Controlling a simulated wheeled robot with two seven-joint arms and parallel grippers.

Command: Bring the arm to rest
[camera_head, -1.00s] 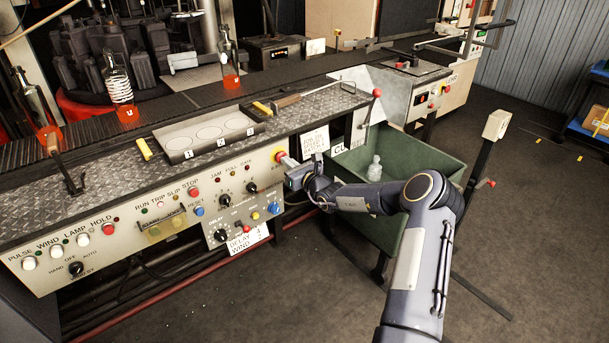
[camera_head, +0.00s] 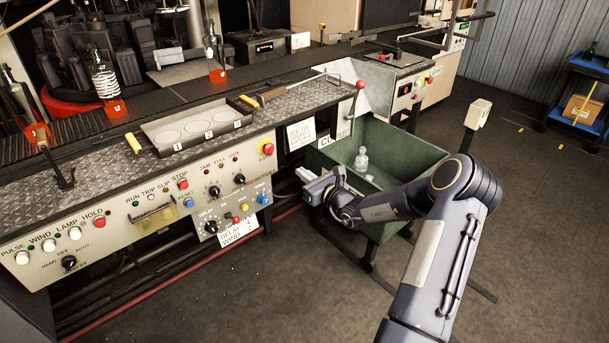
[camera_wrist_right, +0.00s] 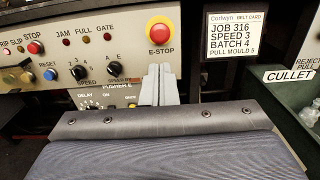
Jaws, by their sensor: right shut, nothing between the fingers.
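My right gripper (camera_head: 304,181) hangs in front of the control panel, left of the green bin. It points left towards the machine. Its narrow fingers are together with nothing between them; they also show in the wrist view (camera_wrist_right: 158,85), just below the red E-STOP button (camera_wrist_right: 160,30) in the picture. In the head view the red button (camera_head: 267,148) on its yellow base is clear of the gripper, up and to the left. My right forearm reaches in from the lower right. My left gripper is not in view.
The green cullet bin (camera_head: 420,160) with a clear bottle (camera_head: 361,160) in it stands close behind my right arm. The belt card (camera_head: 301,133) hangs beside the panel. A tray (camera_head: 195,125) lies on the machine top. The floor in front is open.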

